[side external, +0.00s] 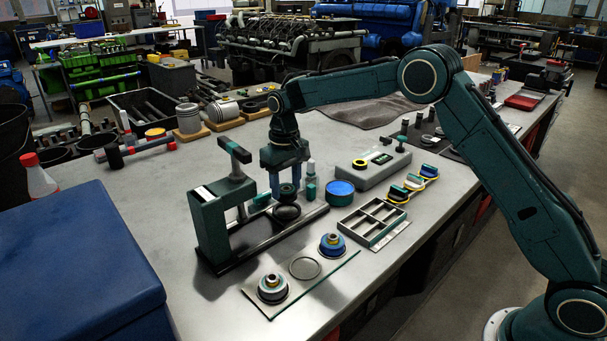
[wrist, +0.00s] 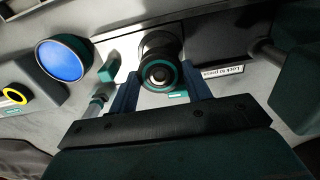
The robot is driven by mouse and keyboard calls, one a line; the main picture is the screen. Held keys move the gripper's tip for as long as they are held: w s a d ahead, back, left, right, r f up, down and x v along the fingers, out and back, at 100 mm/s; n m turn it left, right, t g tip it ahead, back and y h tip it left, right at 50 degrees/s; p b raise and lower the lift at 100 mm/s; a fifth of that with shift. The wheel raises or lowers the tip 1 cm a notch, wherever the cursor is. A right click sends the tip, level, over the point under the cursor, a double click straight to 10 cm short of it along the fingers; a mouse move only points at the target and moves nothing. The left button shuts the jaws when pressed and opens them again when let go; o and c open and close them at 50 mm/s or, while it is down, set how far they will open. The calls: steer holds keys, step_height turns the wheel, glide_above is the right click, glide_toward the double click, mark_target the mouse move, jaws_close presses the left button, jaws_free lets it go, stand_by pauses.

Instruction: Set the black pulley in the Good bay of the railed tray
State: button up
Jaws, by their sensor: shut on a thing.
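My gripper (side external: 285,186) is shut on the black pulley (side external: 287,190), a small dark round part with a teal ring. In the wrist view the pulley (wrist: 159,73) sits between the two blue fingers (wrist: 162,88). It is over the base of the green bench press; I cannot tell whether it touches the dark round piece (side external: 287,212) below it. A grey tray (side external: 372,222) with raised walls and several open compartments stands to the right, apart from my gripper. Its compartments look empty. Its front label is too small to read, so I cannot tell which bay is Good.
The press frame (side external: 211,222) stands left of my gripper. A blue-topped round tin (side external: 340,188) and a grey block (side external: 369,171) stand to the right. A flat plate (side external: 299,292) in front carries a dark pulley (side external: 272,287) and a blue one (side external: 332,244), with an empty ring (side external: 305,268) between.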

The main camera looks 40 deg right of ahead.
steer(key=s+d+r, duration=0.3)
steer(key=s+d, duration=0.7)
steer(key=s, duration=0.6)
steer(key=shift+d+r, duration=0.15)
steer(key=shift+d, duration=0.25)
steer(key=shift+f, duration=3.2)
steer(key=shift+f, duration=1.1)
steer(key=o, duration=1.3)
steer(key=shift+r, duration=0.15)
